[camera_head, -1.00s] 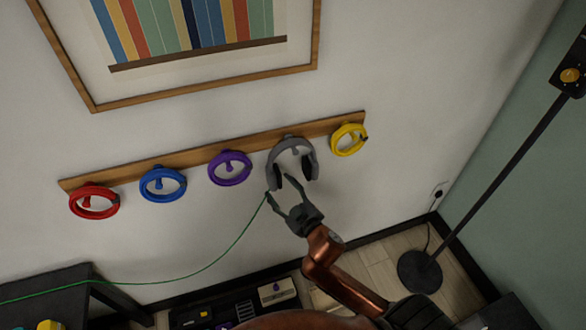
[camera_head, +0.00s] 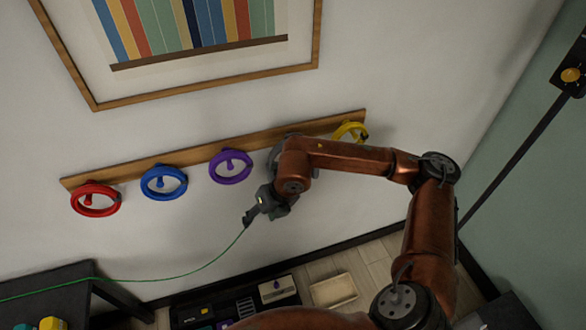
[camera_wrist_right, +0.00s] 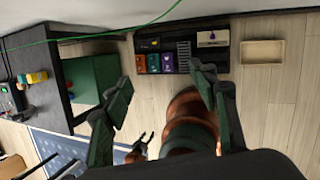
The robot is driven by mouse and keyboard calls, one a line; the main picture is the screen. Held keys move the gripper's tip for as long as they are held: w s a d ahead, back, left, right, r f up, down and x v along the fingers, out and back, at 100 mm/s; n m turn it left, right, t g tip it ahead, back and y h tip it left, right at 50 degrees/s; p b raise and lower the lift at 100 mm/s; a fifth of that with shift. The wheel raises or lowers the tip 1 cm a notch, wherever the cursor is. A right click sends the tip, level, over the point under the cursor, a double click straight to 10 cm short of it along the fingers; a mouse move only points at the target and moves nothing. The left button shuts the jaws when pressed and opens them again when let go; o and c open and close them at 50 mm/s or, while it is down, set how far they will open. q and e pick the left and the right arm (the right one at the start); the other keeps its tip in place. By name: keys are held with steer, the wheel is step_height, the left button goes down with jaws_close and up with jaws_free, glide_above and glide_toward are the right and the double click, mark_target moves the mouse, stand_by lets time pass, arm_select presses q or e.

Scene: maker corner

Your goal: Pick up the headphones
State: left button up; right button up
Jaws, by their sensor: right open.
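The grey headphones (camera_head: 273,158) hang on the wooden peg rail in the head view. My right arm covers most of them, and only a grey edge of the band shows. My right gripper (camera_head: 250,217) is below them and tilted down to the left. In the right wrist view its fingers (camera_wrist_right: 162,84) stand apart with nothing between them, facing the floor. A thin green cord (camera_head: 190,272) runs from the left up to behind the gripper. A small dark claw low in the wrist view looks like my left gripper (camera_wrist_right: 140,148); its jaws are unclear.
Red (camera_head: 95,211), blue (camera_head: 164,194), purple (camera_head: 231,180) and yellow (camera_head: 340,131) rings hang along the rail (camera_head: 200,151). A dark table (camera_head: 60,281) stands lower left. A black organizer (camera_wrist_right: 168,66) and a pale tray (camera_wrist_right: 262,53) are on the floor.

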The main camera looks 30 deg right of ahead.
steer(key=w+d+r+m+h, duration=0.1)
steer(key=d+h, duration=0.1)
steer(key=d, duration=0.3)
steer(key=w+d+r+m+h, duration=0.1)
steer(key=w+d+r+h, duration=0.1)
steer(key=d, duration=0.3)
steer(key=shift+t, duration=0.5)
steer(key=w+d, duration=0.1)
steer(key=w, duration=0.2)
steer(key=w+d+p, duration=0.1)
steer(key=w, duration=0.3)
steer(key=w+d+p, duration=0.1)
steer(key=w, duration=0.2)
steer(key=shift+w+f, duration=0.15)
steer(key=shift+w, duration=0.25)
steer(key=shift+w+p+x, duration=0.2)
steer(key=shift+p+x, duration=0.2)
steer(key=shift+x, duration=0.8)
steer(key=shift+w+f, duration=0.15)
steer(key=shift+f, duration=0.25)
steer(key=shift+c, duration=0.6)
steer(key=c, duration=1.3)
steer(key=shift+c, duration=0.3)
